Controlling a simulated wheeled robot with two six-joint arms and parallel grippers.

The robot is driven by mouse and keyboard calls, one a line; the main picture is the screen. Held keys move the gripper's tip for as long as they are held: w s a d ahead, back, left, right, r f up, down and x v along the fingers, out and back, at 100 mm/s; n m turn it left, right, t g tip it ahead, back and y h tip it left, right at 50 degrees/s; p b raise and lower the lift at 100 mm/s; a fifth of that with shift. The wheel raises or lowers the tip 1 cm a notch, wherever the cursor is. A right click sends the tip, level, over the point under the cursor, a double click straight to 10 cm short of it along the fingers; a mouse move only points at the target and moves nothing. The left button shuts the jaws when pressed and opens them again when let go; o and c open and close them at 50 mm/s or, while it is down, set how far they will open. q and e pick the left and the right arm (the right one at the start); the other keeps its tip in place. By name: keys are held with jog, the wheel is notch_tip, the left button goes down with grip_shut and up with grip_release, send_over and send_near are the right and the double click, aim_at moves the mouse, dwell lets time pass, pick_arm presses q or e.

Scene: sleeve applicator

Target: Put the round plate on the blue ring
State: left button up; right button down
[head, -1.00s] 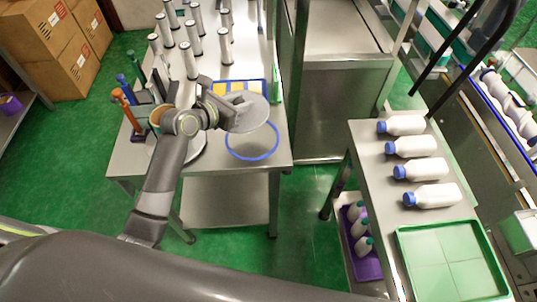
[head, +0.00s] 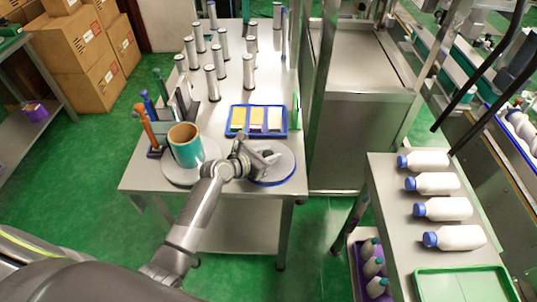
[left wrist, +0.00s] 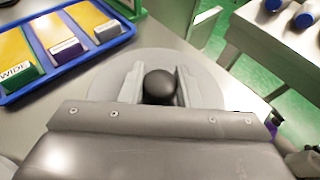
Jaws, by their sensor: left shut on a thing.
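The round plate (head: 285,168) is a flat grey disc with a black knob (left wrist: 159,86) in its middle. It is at the blue ring (head: 272,184) on the steel table and covers most of it; only a blue edge shows along the front. I cannot tell whether the plate rests on the ring or hangs just above it. My left gripper (head: 266,157) is over the plate, its fingers shut on the knob, which shows between them in the left wrist view (left wrist: 160,84). My right gripper is not in view.
A teal cup (head: 186,150) on a pale disc stands left of the gripper. A blue tray (head: 232,133) with coloured cards lies behind the plate. Several grey cylinders (head: 249,72) stand farther back. White bottles (head: 443,209) and a green tray (head: 430,272) are on the right table.

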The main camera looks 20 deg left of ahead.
pick_arm(q)
jog(key=shift+r, duration=0.1)
jog(key=o, duration=1.1)
jog(key=shift+s+a+r, duration=0.1)
jog(key=shift+s, duration=0.1)
jog(key=p+v, duration=0.1)
jog(key=v, duration=1)
jog(key=shift+s+a+r, duration=0.1)
jog(key=shift+s, duration=0.15)
